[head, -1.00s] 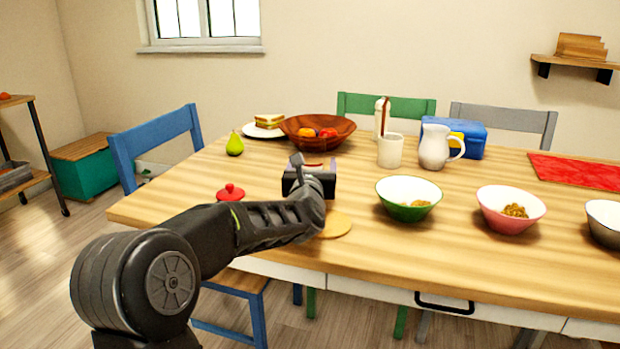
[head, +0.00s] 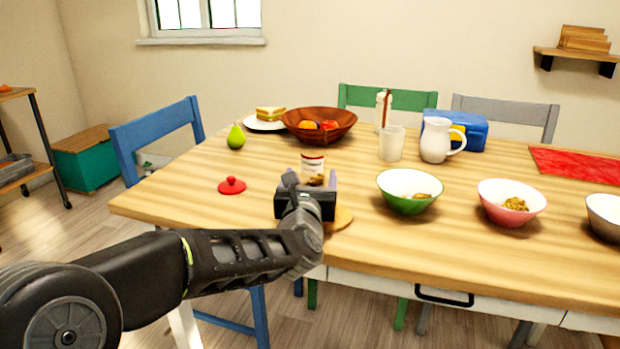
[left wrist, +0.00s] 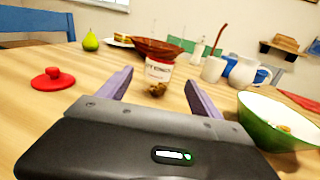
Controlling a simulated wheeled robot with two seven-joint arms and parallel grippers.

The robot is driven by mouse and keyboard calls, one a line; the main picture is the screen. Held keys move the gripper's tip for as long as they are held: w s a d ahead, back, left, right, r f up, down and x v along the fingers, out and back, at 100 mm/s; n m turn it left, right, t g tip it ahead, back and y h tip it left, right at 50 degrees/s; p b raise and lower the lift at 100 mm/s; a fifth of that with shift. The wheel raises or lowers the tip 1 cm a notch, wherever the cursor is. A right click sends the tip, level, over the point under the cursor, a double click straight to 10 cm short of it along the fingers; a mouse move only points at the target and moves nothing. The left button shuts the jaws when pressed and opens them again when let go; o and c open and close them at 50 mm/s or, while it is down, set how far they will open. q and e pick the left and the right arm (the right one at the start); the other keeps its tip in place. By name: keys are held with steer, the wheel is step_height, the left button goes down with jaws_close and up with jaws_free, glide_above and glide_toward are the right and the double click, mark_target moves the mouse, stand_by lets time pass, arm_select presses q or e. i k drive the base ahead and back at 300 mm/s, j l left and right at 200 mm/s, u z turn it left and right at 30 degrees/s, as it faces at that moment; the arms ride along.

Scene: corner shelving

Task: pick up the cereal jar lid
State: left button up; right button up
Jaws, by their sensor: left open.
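The red lid (head: 232,185) with a small knob lies flat on the table, left of my left gripper. It also shows in the left wrist view (left wrist: 53,79), left of the fingers. The cereal jar (head: 312,167) is a clear jar with a white and red label and brown contents. In the left wrist view the jar (left wrist: 159,72) stands upright beyond and between the two purple fingers. My left gripper (head: 306,184) is open and empty, low over the table's front edge, in front of the jar. My right gripper is not in view.
A green bowl (head: 408,191) stands close to the right of my gripper, with a pink bowl (head: 511,203) further right. A pear (head: 236,138) and a wooden fruit bowl (head: 345,126) stand behind. Table around the lid is clear.

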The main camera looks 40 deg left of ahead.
mark_target(232, 186)
steer(key=u, duration=1.25)
